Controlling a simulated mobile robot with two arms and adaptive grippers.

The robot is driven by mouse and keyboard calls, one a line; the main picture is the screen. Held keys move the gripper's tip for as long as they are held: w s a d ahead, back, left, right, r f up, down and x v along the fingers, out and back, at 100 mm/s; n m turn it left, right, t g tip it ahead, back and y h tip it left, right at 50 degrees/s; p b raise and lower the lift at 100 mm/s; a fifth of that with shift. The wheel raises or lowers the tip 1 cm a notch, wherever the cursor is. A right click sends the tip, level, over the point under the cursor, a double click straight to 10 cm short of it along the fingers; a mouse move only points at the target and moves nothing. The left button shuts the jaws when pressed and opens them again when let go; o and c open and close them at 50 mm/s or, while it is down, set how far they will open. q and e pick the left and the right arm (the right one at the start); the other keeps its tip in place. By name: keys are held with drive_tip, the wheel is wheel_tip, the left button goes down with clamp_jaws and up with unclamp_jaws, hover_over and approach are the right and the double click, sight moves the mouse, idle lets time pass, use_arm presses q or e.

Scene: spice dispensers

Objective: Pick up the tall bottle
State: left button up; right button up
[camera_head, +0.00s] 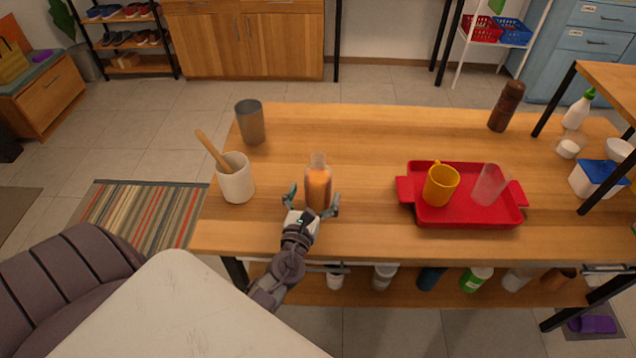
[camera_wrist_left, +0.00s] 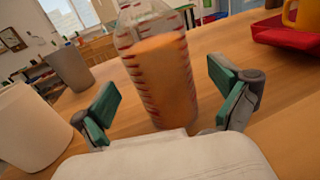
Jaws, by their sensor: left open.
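A clear bottle with orange contents (camera_head: 318,186) stands upright on the wooden table, near its front edge. It also shows in the left wrist view (camera_wrist_left: 163,80), its top cut off there. My left gripper (camera_head: 311,205) is open, with its fingers on either side of the bottle's lower part. In the left wrist view its green finger pads (camera_wrist_left: 166,100) are spread, with a gap between each pad and the bottle. A tall dark brown grinder (camera_head: 507,107) stands at the table's back right. My right gripper is not in view.
A white crock (camera_head: 236,182) with a wooden pestle stands left of the bottle, and a grey cup (camera_head: 250,123) behind it. A red tray (camera_head: 466,214) holds a yellow mug (camera_head: 440,187) and a clear glass (camera_head: 488,184). The table's back middle is clear.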

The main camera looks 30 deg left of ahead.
use_arm(q)
drive_tip(key=x, duration=0.3)
drive_tip(key=shift+s, duration=0.1)
drive_tip(key=shift+d, duration=0.1)
drive_tip(key=c, duration=1.6)
drive_tip(key=shift+c, duration=0.2)
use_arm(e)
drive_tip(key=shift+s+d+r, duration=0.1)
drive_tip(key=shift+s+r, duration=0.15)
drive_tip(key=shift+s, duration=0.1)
use_arm(q)
drive_tip(key=shift+r, duration=0.15)
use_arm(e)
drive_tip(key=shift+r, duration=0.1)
use_arm(q)
drive_tip(key=shift+r, duration=0.1)
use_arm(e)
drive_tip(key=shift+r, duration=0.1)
